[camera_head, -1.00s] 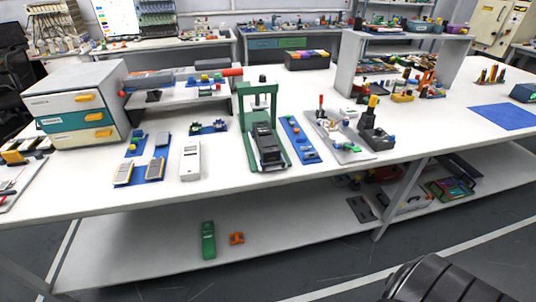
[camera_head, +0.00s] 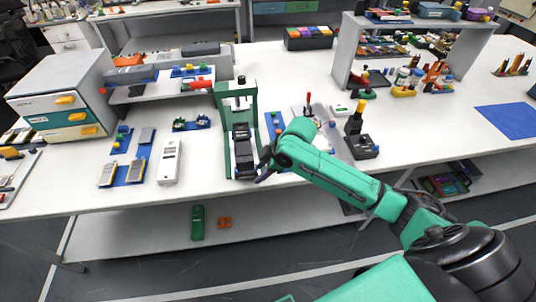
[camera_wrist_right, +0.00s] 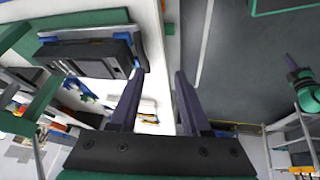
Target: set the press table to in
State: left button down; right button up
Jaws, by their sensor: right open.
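The press is a green upright frame (camera_head: 224,128) on the white table. Its dark press table (camera_head: 242,140) sits low between the posts and reaches toward the table's front edge. My right gripper (camera_head: 264,168) is beside the front right of the press table, with its fingers partly blurred into the dark parts there. In the right wrist view the gripper (camera_wrist_right: 159,78) is open and empty. The dark press table (camera_wrist_right: 110,52) shows just left of the left finger, and I cannot tell whether they touch. My left gripper is out of view.
A white device (camera_head: 170,162) and blue trays lie left of the press. A blue strip and a dark block with a yellow-topped post (camera_head: 360,142) stand to its right, near my right arm. A drawer cabinet (camera_head: 62,97) is at the left. The front edge runs close below the press.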

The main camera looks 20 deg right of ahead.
jog(key=w+d+r+n, duration=0.2)
jog(key=d+r+n, duration=0.15)
jog(key=r, duration=0.45)
jog(key=p, duration=0.3)
send_near(254, 173)
jog(key=shift+m+g, duration=0.3)
jog(key=shift+m, duration=0.15)
jog(key=x, duration=0.5)
jog(key=w+x, duration=0.1)
jog(key=x, duration=0.2)
jog(key=shift+a+r, duration=0.25)
jog(key=shift+a, duration=0.15)
grip_shut()
